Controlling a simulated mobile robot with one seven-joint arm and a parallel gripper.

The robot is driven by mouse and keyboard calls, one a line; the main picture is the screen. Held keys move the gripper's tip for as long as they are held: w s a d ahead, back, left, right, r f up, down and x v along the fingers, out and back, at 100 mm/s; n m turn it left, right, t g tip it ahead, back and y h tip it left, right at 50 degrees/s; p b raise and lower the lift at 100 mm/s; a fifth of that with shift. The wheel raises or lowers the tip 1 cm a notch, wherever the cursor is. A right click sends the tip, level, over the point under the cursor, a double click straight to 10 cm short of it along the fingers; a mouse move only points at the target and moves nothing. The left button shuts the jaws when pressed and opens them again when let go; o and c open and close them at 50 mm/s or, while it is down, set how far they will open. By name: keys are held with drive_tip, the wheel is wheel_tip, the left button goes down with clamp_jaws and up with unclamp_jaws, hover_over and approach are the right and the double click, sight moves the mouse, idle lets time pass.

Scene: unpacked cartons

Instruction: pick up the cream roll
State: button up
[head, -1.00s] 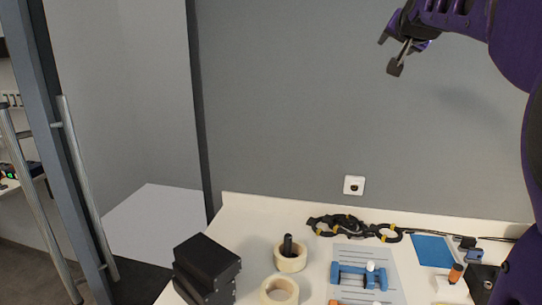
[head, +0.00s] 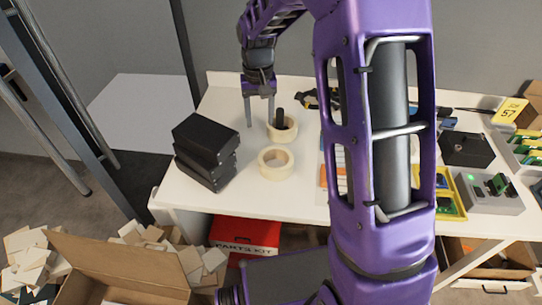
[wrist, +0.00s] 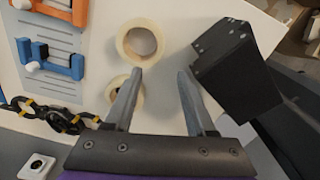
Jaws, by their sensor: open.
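Two cream rolls are on the white table. The nearer cream roll (head: 275,163) lies flat with its hole empty; in the wrist view it is whole (wrist: 122,45). My gripper (head: 259,123) points down, open and empty, left of the farther roll and above the table. In the wrist view the fingers (wrist: 160,72) are apart, one tip close to the nearer roll's edge in the picture.
A stack of black boxes (head: 206,150) stands left of the rolls; it also shows in the wrist view (wrist: 235,70). Blue clamps (wrist: 50,62) and black cables (wrist: 52,115) lie on the other side. A cardboard box (head: 115,272) is on the floor.

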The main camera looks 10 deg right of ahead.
sight(261, 160)
wheel_tip(261, 160, down, 18)
drive_tip(key=shift+r+b, duration=0.25)
drive_tip(key=shift+b, duration=0.45)
clamp_jaws()
